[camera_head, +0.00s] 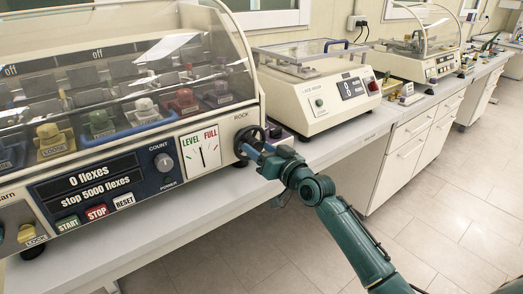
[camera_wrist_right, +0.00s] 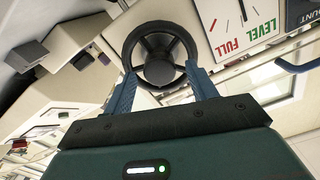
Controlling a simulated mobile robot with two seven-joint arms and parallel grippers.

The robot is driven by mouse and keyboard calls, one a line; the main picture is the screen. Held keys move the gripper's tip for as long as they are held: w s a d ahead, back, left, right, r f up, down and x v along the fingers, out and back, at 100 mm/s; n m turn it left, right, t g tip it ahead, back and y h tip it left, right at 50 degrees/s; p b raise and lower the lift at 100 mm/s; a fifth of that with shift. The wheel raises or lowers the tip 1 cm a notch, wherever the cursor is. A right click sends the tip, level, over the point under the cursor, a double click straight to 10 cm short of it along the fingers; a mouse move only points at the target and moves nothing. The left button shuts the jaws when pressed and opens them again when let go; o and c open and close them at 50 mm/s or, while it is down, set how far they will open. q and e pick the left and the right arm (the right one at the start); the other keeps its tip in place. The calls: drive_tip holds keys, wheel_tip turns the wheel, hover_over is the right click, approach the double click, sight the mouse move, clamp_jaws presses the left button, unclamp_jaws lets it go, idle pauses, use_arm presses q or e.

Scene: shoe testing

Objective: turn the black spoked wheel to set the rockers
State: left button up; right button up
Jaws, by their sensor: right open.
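The black spoked wheel (camera_head: 243,139) sits on the right end of the cream flexing machine's front, under the word ROCK. My right gripper (camera_head: 256,149) is at the wheel, reaching in from the right. In the right wrist view the wheel (camera_wrist_right: 158,71) lies between the two blue fingers of my open right gripper (camera_wrist_right: 160,72), one on each side of the rim. I cannot tell whether they touch it. The LEVEL/FULL gauge (camera_head: 201,149) is left of the wheel, with a dark pointer and a red mark. The rockers under the clear cover are partly hidden by glare. My left gripper is out of view.
The machine's display (camera_head: 85,180) reads 0 flexes, stop 5000 flexes. The COUNT knob (camera_head: 163,162) is left of the gauge. A second cream machine (camera_head: 318,98) stands to the right on the bench. The tiled floor (camera_head: 450,215) in front is open.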

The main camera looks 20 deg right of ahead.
drive_tip(key=c, duration=1)
